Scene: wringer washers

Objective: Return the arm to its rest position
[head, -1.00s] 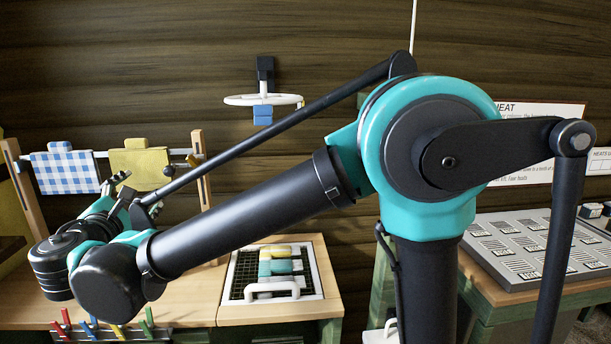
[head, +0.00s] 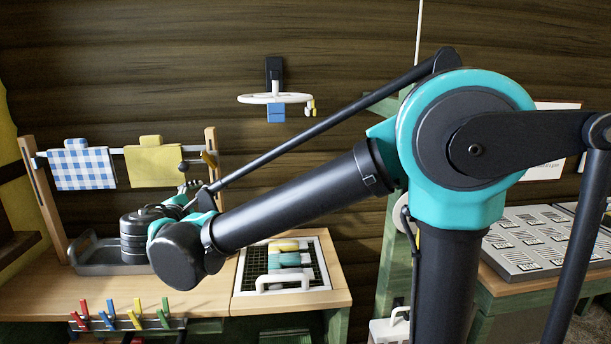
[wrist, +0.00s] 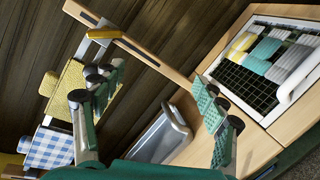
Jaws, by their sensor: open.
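My arm (head: 295,200) reaches from its teal shoulder on the right down to the left, over the wooden table. My gripper (wrist: 155,112) is open in the wrist view, its teal-padded fingers wide apart with nothing between them. The yellow cloth and a blue checked cloth (head: 83,169) hang on a rail between wooden posts.
A grey metal tray (head: 92,268) stands below the rail. A white-framed grid (head: 321,265) with folded cloths lies right of my wrist. Several coloured clothespins (head: 137,312) line the table's front. A white ring hanger (head: 255,98) with a blue cloth is on the wall.

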